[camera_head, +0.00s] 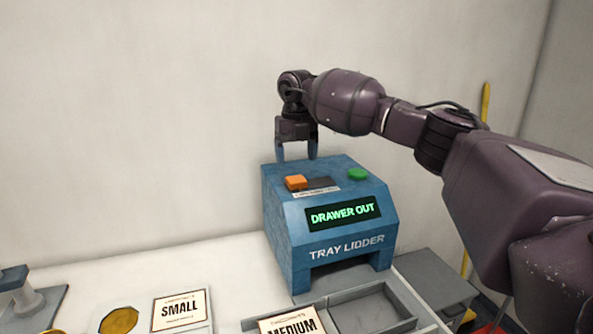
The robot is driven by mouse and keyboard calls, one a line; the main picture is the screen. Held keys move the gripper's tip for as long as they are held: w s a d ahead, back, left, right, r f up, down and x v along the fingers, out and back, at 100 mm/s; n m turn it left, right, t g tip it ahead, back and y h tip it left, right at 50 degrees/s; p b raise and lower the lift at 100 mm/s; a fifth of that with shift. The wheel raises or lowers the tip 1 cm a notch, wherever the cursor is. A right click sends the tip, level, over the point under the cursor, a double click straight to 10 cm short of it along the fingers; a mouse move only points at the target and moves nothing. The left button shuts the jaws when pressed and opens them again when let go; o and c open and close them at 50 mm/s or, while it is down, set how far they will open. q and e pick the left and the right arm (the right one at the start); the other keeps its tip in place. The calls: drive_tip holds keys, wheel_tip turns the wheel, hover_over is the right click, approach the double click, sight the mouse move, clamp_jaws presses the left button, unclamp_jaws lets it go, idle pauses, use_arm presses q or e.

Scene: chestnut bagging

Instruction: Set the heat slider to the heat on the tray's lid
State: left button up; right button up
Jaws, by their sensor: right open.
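The blue tray lidder (284,236) stands against the wall, with its display (343,213) reading "DRAWER OUT". On its sloped top an orange block (296,182) sits at the left end of a dark slot (320,183), with a small label strip below that is too small to read. A green button (357,174) is to the right. My right gripper (297,155) points down, open and empty, above the back left of the lidder's top, behind the orange block. I cannot make out a heat marking on any lid. My left gripper is not in view.
A grey drawer frame (408,322) sticks out at the lidder's front. Cards reading "SMALL" (180,311) and "MEDIUM" (292,325) lie in front. A yellow disc (119,320) is left of them. My right arm spans the right side.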

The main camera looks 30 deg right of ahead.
sight(296, 181)
drive_tip(key=shift+r, duration=1.9)
drive_tip(key=shift+f, duration=0.1)
